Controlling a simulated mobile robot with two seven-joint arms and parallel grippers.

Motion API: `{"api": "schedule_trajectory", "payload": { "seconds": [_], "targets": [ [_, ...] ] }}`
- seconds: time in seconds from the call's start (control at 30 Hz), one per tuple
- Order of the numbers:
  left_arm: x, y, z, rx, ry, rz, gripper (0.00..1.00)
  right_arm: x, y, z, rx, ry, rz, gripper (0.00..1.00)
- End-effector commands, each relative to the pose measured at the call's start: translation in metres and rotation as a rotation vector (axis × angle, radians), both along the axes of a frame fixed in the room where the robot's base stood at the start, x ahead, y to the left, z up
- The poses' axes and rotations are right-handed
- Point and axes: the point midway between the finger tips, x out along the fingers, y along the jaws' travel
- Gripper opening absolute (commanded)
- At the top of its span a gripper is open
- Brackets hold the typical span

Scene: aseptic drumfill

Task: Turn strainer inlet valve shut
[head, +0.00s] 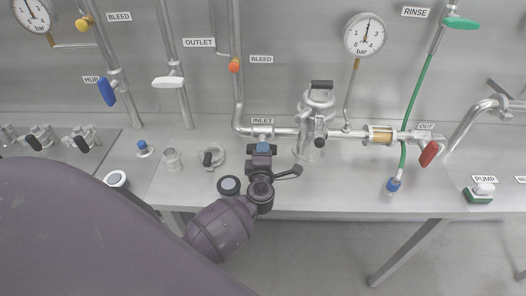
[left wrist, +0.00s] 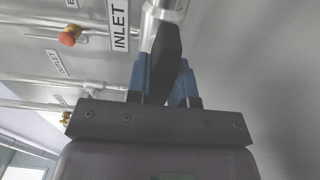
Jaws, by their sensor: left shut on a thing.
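The strainer inlet valve sits on the pipe under the INLET label (head: 262,121), left of the strainer (head: 318,120). My left gripper (head: 263,148) is at this valve, its arm coming in from the lower left. In the left wrist view its blue fingertips (left wrist: 160,82) are shut on the black valve handle (left wrist: 167,52), close to the INLET label (left wrist: 119,22). In the head view the gripper hides most of the handle, so I cannot tell its angle to the pipe there. My right gripper is not in view.
A pressure gauge (head: 366,35) and a red OUT valve handle (head: 430,153) are to the right. A glass beaker (head: 172,159) and a clamp ring (head: 212,157) stand on the steel bench left of the gripper. An orange BLEED knob (head: 234,65) is above.

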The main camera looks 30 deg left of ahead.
Motion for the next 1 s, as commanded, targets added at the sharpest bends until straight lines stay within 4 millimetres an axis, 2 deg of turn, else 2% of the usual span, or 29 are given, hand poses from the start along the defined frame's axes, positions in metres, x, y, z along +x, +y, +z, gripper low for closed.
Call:
{"api": "schedule_trajectory", "payload": {
  "seconds": [0.27,0.53,1.0],
  "targets": [
    [0.0,-0.001,0.002,0.038,0.026,0.0,0.0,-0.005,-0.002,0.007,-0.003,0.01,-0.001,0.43],
    [-0.001,-0.001,0.001,0.177,0.115,0.0,0.0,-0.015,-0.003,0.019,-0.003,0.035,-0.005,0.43],
    [-0.001,0.0,-0.003,0.447,0.278,-0.001,0.0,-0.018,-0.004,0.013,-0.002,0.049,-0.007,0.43]
  ]
}}
